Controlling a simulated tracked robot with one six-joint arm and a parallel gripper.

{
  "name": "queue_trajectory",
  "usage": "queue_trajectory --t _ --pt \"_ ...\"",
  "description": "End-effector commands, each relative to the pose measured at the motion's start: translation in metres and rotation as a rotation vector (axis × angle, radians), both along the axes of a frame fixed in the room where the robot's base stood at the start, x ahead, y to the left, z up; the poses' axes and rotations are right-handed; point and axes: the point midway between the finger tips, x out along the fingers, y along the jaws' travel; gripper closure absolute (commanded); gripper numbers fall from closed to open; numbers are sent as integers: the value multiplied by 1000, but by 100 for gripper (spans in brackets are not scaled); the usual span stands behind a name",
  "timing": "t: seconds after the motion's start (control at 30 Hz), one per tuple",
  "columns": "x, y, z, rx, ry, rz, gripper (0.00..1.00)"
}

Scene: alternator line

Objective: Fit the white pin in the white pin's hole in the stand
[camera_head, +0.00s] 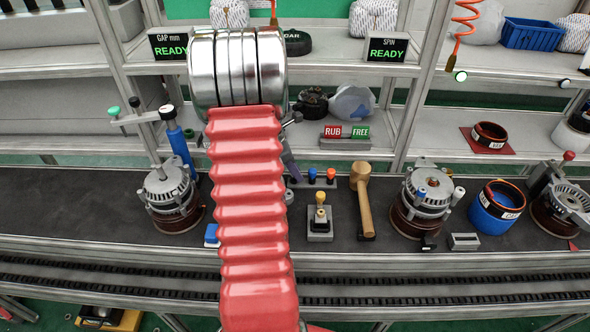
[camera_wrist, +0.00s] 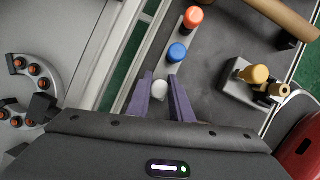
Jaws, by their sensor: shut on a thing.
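The white pin (camera_wrist: 158,89) is between the two purple fingers of my gripper (camera_wrist: 161,77) in the wrist view; the gripper is shut on it. The stand (camera_head: 322,186) is a narrow grey block with a blue pin (camera_head: 312,175) and an orange pin (camera_head: 331,175) upright in it. In the wrist view the blue pin (camera_wrist: 177,53) and orange pin (camera_wrist: 193,17) stand just beyond my fingertips, in a row leading toward the white pin. The white pin's hole is hidden, and I cannot tell whether the pin's lower end touches the stand. My arm hides most of the gripper in the head view.
Alternators stand at left (camera_head: 170,195) and right (camera_head: 422,195). A RUB/FREE sign block (camera_head: 346,137) is behind the stand. Dark bench is bare between them.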

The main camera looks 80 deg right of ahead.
Motion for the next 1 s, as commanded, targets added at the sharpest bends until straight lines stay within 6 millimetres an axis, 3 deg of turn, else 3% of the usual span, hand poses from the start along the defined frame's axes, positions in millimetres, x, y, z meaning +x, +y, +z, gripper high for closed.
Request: queue_trajectory --t 0.1,0.13,0.4,0.77,1.0 --pt "0 0 -2 0 0 0 100" --pt "0 0 -2 0 0 0 79" --pt "0 0 -2 0 0 0 60" --pt "1 1 1 0 0 0 59" --pt "10 5 25 -2 -1 1 59"
